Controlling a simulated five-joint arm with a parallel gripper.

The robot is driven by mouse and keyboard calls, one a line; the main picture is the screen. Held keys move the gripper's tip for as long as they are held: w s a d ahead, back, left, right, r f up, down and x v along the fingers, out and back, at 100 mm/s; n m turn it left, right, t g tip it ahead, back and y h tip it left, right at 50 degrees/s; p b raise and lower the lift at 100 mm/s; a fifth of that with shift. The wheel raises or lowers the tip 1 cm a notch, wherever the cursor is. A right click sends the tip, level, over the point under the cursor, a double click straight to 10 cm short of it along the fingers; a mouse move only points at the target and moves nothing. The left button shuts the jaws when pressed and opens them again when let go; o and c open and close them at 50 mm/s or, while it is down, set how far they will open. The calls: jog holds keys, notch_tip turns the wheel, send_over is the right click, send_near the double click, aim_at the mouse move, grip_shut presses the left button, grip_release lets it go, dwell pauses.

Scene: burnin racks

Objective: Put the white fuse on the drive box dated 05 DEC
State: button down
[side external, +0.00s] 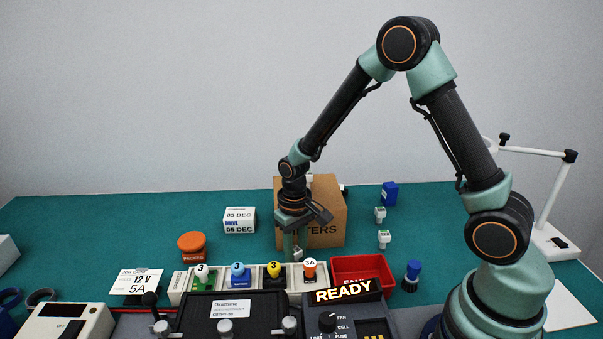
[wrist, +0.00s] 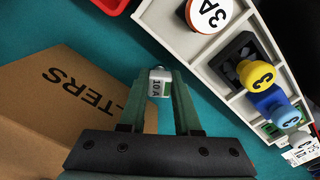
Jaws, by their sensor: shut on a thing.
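My gripper (side external: 296,250) points down in front of the cardboard box, behind the row of coloured knobs. In the wrist view its fingers (wrist: 160,92) are shut on a small white fuse (wrist: 159,82) marked 10A. In the side view the held fuse (side external: 297,256) is small between the fingertips. The white drive box (side external: 239,220) dated 05 DEC stands on the green mat, left of my gripper and apart from it. Nothing lies on its top. The drive box is outside the wrist view.
The cardboard box (side external: 325,215) stands right behind my gripper. An orange PACKED stamp (side external: 192,246) stands left of the drive box's front. The knob rack (side external: 182,287) and red tray (side external: 361,266) are in front. Small white pieces (side external: 380,214) and a blue one (side external: 389,193) stand right.

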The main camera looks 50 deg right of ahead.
aim_at(295, 249)
jog(key=c, duration=0.6)
grip_release()
jog(key=shift+f, duration=0.1)
notch_tip(295, 249, up, 12)
jog(key=s+r+n+t, duration=0.1)
jog(key=s+r+t, duration=0.4)
jog(key=s+r, duration=0.5)
jog(key=shift+d+r+n, duration=0.2)
jog(key=shift+r+n, duration=0.1)
jog(key=shift+r, duration=0.3)
jog(key=shift+s+t, duration=0.25)
jog(key=shift+t, duration=0.05)
jog(key=shift+c, duration=0.8)
